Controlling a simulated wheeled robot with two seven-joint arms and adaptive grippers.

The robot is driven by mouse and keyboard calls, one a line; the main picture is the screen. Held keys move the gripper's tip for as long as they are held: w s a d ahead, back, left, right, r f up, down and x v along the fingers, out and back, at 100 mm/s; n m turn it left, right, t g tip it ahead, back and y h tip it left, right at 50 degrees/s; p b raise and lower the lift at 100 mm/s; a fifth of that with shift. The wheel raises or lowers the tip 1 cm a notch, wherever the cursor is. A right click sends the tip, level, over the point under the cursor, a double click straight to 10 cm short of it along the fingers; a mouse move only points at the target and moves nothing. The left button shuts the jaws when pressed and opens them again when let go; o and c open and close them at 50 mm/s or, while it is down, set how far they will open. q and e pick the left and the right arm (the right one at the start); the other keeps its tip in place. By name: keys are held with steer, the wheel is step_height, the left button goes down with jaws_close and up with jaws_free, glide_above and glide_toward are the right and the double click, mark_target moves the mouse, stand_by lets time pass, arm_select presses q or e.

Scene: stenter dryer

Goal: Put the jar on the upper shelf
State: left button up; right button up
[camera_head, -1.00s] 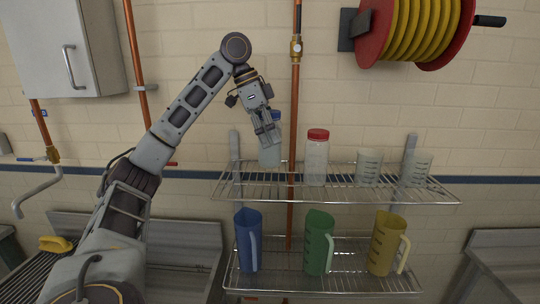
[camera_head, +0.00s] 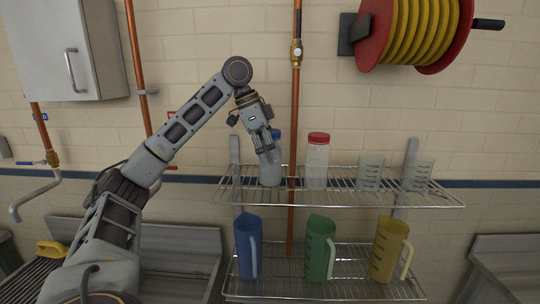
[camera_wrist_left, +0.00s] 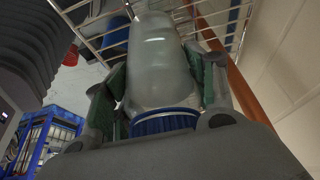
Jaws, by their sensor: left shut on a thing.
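A translucent jar with a blue lid (camera_head: 270,174) is at the left end of the upper wire shelf (camera_head: 400,197). My left gripper (camera_head: 267,150) is shut on the jar from above. In the left wrist view the jar (camera_wrist_left: 160,65) sits between the two fingers, its blue lid (camera_wrist_left: 165,122) close to the palm. The jar's base is at the level of the shelf wires; I cannot tell whether it touches them. My right gripper is not in view.
A clear jar with a red lid (camera_head: 317,163) stands to the right on the upper shelf, with two clear beakers (camera_head: 370,172) beyond it. Blue (camera_head: 248,245), green (camera_head: 320,247) and yellow (camera_head: 388,248) jugs stand on the lower shelf. A copper pipe (camera_head: 295,110) runs vertically behind.

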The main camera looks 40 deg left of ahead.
mark_target(261, 131)
arm_select(q)
steer(key=shift+f, duration=0.2)
steer(key=shift+f, duration=0.15)
steer(key=o, duration=1.4)
steer(key=p+v, duration=0.2)
steer(key=v, duration=0.4)
steer(key=shift+r, duration=0.25)
steer(key=shift+p+v, duration=1)
steer(key=shift+v, duration=0.4)
steer(key=shift+s+r, duration=0.1)
steer(key=shift+r, duration=0.05)
